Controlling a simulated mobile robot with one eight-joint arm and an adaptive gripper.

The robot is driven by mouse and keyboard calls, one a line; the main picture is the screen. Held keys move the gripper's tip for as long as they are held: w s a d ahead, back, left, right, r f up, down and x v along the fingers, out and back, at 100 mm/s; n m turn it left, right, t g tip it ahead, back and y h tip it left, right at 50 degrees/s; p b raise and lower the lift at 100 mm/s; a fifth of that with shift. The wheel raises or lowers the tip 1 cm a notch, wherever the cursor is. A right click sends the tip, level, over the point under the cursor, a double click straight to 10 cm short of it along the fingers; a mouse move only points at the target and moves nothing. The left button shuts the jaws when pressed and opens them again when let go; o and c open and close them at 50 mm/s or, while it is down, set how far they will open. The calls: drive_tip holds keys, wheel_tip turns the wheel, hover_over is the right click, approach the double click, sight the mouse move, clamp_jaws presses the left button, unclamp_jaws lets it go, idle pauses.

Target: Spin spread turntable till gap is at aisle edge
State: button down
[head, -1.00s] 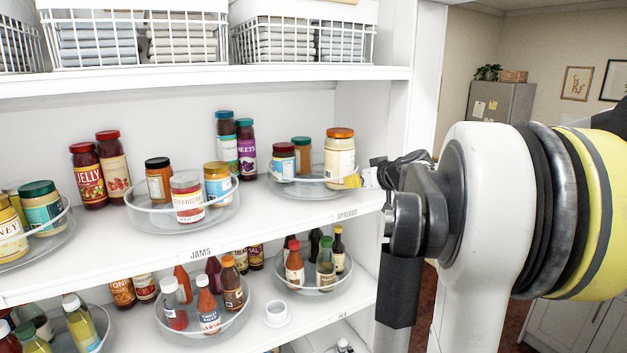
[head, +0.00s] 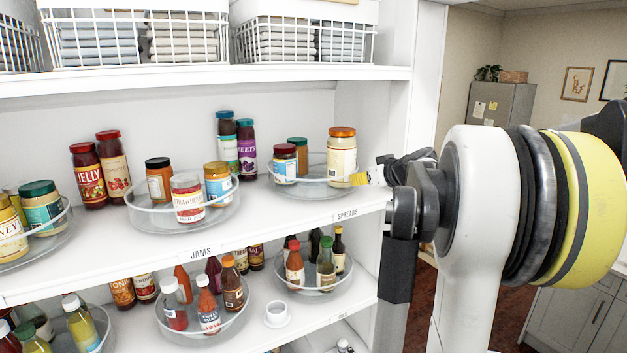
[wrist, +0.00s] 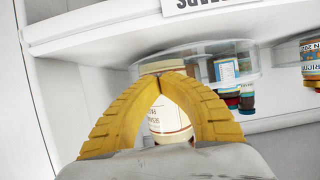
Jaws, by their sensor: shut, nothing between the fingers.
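The clear spreads turntable (head: 308,192) is at the right end of the upper jar shelf, above the "SPREADS" label (head: 347,214). On it stand a large pale jar with an orange lid (head: 342,160) at the right, a blue-labelled dark-lidded jar (head: 285,165) at the left, and a green-lidded jar (head: 298,146) behind. A gap shows at its front, between the left jar and the pale jar. My gripper (head: 358,179) is at the turntable's right edge, beside the pale jar. In the wrist view its yellow fingers (wrist: 160,78) meet at the tips, partly hiding the pale jar (wrist: 168,120); contact is unclear.
The jams turntable (head: 185,222) stands to the left. Tall jars (head: 245,150) stand behind, between the two turntables. The shelf's upright side panel (head: 370,115) is close to my gripper. A lower shelf holds bottles on turntables (head: 318,285).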

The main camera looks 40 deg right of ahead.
drive_tip(key=shift+w+d, duration=0.25)
drive_tip(key=shift+d, duration=0.85)
drive_tip(key=shift+s, duration=0.1)
drive_tip(key=shift+s+d, duration=0.3)
drive_tip(key=shift+s, duration=0.5)
drive_tip(key=shift+s+d, duration=0.25)
drive_tip(key=shift+s, duration=0.55)
drive_tip(key=v, duration=1.1)
drive_tip(key=shift+s+a, duration=0.15)
drive_tip(key=shift+s, duration=0.25)
drive_tip(key=shift+r, duration=0.1)
